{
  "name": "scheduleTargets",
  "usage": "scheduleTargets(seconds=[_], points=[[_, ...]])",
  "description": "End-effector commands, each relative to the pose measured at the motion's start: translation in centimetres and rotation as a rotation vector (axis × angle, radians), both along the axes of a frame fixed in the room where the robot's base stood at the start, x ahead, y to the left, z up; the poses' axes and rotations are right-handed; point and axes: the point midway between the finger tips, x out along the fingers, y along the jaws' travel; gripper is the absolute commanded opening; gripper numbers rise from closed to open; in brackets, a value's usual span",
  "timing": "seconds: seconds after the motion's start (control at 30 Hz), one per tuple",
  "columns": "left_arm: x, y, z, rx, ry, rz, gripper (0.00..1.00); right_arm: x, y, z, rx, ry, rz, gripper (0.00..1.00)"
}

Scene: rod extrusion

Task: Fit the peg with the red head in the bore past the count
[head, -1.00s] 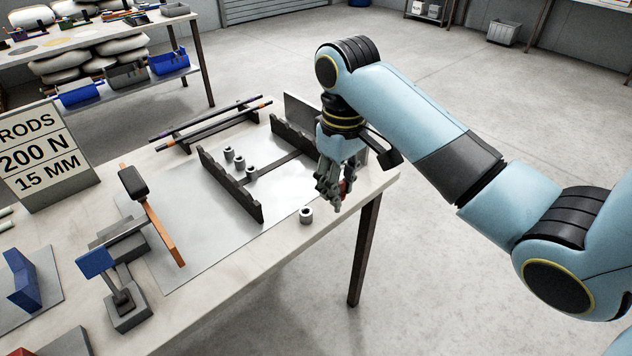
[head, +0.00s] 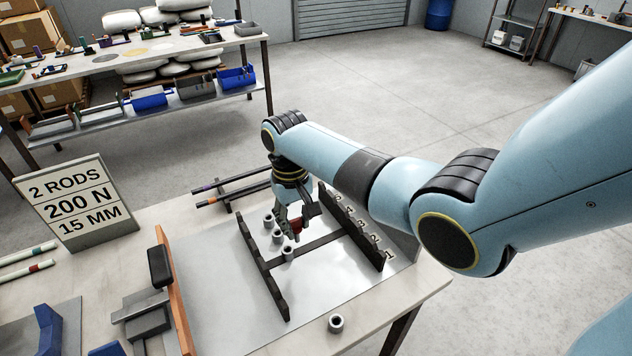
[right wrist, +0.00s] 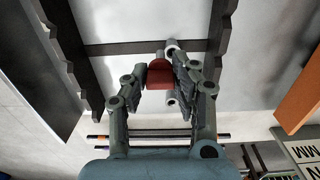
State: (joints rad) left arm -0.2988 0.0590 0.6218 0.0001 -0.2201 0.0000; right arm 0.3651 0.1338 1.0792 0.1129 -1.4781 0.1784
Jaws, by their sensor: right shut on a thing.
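The peg with the red head (head: 297,226) is in my right gripper (head: 288,226). In the right wrist view the red head (right wrist: 160,75) sits between the two fingers (right wrist: 160,82). I cannot make out the bores in the rails or whether the peg touches one. My left gripper is not in view.
A dark crossbar (head: 305,252) joins the rails over a shiny plate (head: 220,310). A sign (head: 75,208) reads 2 RODS, 200 N, 15 MM. An orange bar (head: 174,290) stands left. Dark rods (head: 235,182) lie behind.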

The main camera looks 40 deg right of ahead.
Motion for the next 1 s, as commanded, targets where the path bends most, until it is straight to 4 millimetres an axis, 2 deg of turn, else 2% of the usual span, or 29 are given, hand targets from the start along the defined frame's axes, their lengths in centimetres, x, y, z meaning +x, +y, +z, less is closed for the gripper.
scheduleTargets(seconds=[0.03,0.13,0.4,0.53,0.7,0.8,1.0], points=[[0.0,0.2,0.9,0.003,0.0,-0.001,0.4,0.6,0.4,1.2,0.007,-0.003,0.001,0.0],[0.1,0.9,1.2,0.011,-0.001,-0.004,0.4,1.5,0.8,2.2,0.011,-0.018,0.004,0.0],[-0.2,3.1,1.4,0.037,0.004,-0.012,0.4,2.2,0.9,2.8,0.013,-0.031,0.005,0.0],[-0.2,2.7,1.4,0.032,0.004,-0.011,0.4,2.2,0.9,2.8,0.012,-0.031,0.005,0.0],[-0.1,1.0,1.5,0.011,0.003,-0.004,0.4,2.2,0.9,2.9,0.011,-0.03,0.008,0.0],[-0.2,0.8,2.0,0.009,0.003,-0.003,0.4,2.2,0.9,3.0,0.007,-0.029,0.015,0.0],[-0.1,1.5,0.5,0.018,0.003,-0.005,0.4,2.1,0.9,1.0,0.006,-0.028,0.016,0.0]])
